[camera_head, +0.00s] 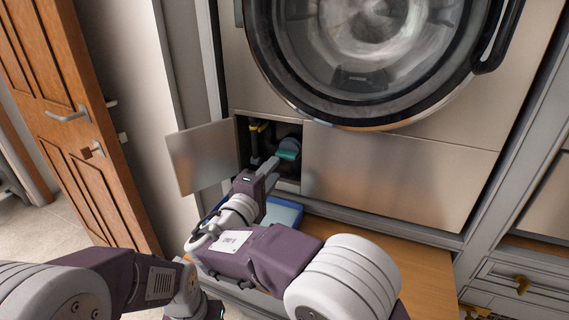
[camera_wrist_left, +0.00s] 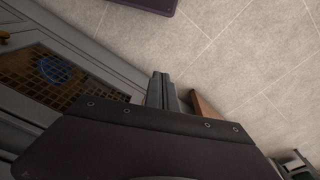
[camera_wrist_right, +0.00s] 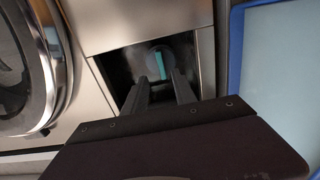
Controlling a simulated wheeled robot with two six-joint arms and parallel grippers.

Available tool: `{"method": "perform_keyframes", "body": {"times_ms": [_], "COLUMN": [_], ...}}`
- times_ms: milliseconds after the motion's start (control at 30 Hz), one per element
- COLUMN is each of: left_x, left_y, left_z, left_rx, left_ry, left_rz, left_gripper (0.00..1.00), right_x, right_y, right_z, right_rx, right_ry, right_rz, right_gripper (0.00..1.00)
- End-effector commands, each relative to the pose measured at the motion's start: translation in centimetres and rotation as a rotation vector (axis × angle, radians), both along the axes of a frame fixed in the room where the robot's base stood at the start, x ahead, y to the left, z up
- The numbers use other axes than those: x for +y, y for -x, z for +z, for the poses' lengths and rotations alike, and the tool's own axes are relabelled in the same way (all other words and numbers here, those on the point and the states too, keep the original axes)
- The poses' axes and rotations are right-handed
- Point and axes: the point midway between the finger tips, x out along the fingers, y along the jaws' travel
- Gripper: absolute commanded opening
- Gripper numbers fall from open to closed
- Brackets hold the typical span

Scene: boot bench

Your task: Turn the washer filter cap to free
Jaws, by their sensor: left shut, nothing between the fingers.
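The filter cap (camera_head: 288,150), round with a raised teal grip, sits in the small open compartment low on the washer front. The right wrist view shows the cap (camera_wrist_right: 158,62) just beyond my right fingertips, its teal grip lined up with the gap between them. My right gripper (camera_head: 268,168) is open and points into the compartment opening. Its two dark fingers (camera_wrist_right: 161,88) are spread and I see nothing held; contact with the cap cannot be told. My left gripper (camera_wrist_left: 163,85) is shut and empty, above the floor away from the washer.
The compartment's flap (camera_head: 205,157) stands open at the left. A blue tray (camera_head: 285,212) lies below the opening, partly behind my right arm. The round washer door (camera_head: 375,115) is above. A wooden door (camera_head: 75,130) stands at far left.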

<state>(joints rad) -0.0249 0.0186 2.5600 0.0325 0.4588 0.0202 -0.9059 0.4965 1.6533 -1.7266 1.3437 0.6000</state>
Motion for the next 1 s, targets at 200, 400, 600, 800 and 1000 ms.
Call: {"method": "perform_keyframes", "body": {"times_ms": [200,400,600,800,1000], "left_x": [0.0,0.0,0.0,0.0,0.0], "left_y": [0.0,0.0,0.0,0.0,0.0], "left_z": [-0.8,-1.1,-1.1,-1.1,-1.1], "left_rx": [0.0,0.0,0.0,0.0,0.0], "left_ry": [0.0,0.0,0.0,0.0,0.0], "left_rz": [0.0,0.0,0.0,0.0,0.0], "left_gripper": [0.0,0.0,0.0,0.0,0.0], "right_x": [-2.0,-3.0,-3.2,-3.2,-3.2], "right_y": [-4.3,-6.9,-7.5,-7.4,-7.4], "right_z": [-0.3,-0.2,-0.1,-0.1,-0.1], "right_rx": [0.002,0.003,0.004,0.004,0.004], "right_ry": [0.0,0.002,0.002,0.002,0.002], "right_rz": [-0.006,-0.003,-0.002,-0.002,-0.002], "right_gripper": [0.33,0.33,0.33,0.1,0.0]}}
